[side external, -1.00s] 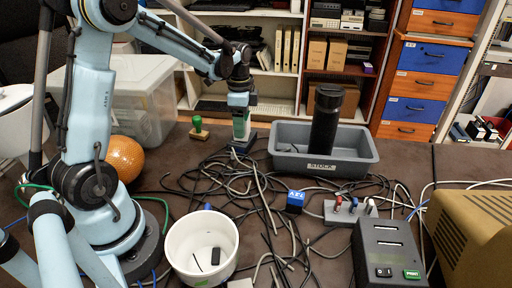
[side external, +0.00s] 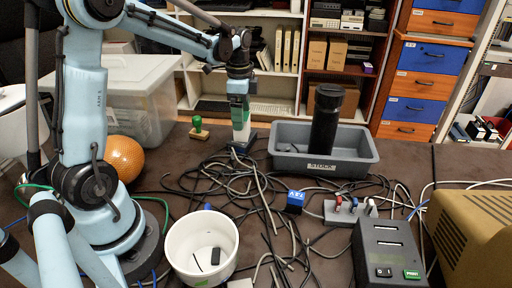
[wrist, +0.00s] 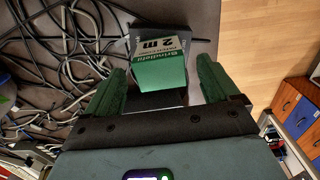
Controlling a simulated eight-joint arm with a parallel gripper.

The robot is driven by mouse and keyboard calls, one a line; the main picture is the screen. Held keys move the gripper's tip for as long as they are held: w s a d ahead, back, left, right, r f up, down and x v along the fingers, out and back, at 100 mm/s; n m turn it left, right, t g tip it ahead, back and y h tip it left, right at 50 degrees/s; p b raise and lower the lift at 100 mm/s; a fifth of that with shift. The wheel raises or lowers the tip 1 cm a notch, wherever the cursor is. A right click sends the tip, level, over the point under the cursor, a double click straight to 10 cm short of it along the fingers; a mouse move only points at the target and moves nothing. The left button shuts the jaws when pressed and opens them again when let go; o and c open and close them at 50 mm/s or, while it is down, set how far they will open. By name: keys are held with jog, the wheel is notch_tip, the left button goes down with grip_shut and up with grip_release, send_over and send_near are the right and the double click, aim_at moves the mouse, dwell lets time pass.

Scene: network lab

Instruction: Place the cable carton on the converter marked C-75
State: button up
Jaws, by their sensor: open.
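No C-75 marking is readable on this block. My gripper (wrist: 160,66) is open, with one green finger on each side of the carton and visible gaps. In the side view my gripper (side external: 239,104) is above the carton.
A grey stock bin (side external: 368,168) holding a black cylinder (side external: 326,120) stands to the right. Tangled cables (side external: 240,185) cover the middle. A green-knobbed stamp (side external: 198,130), an orange ball (side external: 124,157), a blue block (side external: 295,200) and a white tub (side external: 176,240) are nearby.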

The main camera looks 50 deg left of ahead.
notch_tip(320, 180, up, 8)
jog(key=shift+r, duration=0.15)
jog(key=s+d+f+n+t, duration=0.3)
jog(key=s+d+n+t, duration=0.4)
jog(key=d, duration=0.8)
jog(key=s+n, duration=0.2)
jog(key=s, duration=0.1)
